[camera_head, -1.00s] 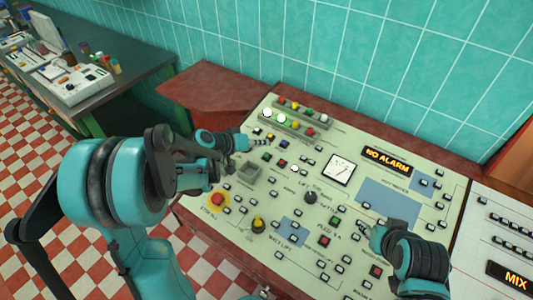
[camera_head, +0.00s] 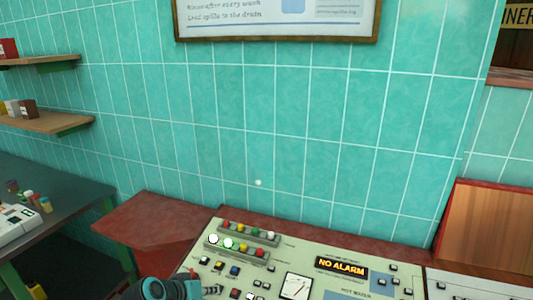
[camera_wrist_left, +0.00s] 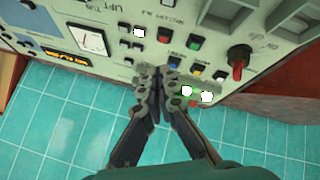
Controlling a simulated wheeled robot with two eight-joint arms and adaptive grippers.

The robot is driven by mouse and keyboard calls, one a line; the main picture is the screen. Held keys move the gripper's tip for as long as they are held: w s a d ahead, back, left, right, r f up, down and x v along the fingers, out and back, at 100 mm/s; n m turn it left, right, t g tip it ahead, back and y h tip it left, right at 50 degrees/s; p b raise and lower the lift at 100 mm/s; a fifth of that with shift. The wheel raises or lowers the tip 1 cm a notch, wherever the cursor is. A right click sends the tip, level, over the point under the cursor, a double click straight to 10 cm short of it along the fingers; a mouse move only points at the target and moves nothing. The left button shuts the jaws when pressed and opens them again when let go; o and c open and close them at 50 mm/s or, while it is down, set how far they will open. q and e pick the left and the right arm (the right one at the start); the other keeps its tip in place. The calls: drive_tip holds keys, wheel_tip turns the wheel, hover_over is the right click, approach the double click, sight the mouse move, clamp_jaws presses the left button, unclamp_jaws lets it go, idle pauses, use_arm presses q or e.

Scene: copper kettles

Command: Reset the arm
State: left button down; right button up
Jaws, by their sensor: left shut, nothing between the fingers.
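My left arm shows at the bottom edge of the head view, with the left gripper (camera_head: 213,289) over the left part of the pale control panel (camera_head: 332,270). In the left wrist view the two dark fingers of the left gripper (camera_wrist_left: 152,78) are together with nothing between them. They point over the panel's buttons and lamps; I cannot tell whether they touch. My right gripper is outside both current views.
The panel bears a gauge (camera_head: 295,287), a "NO ALARM" display (camera_head: 341,267) and a row of coloured lamps (camera_head: 250,231). A red ledge (camera_head: 150,225) is left of it. Behind stands a teal tiled wall (camera_head: 270,130). A dark side table (camera_head: 60,200) is far left.

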use_arm(q)
drive_tip(key=s+a+y, duration=0.2)
drive_tip(key=s+y, duration=0.2)
drive_tip(key=s, duration=1.3)
drive_tip(key=shift+r+m+g, duration=0.3)
drive_tip(key=shift+r, duration=0.15)
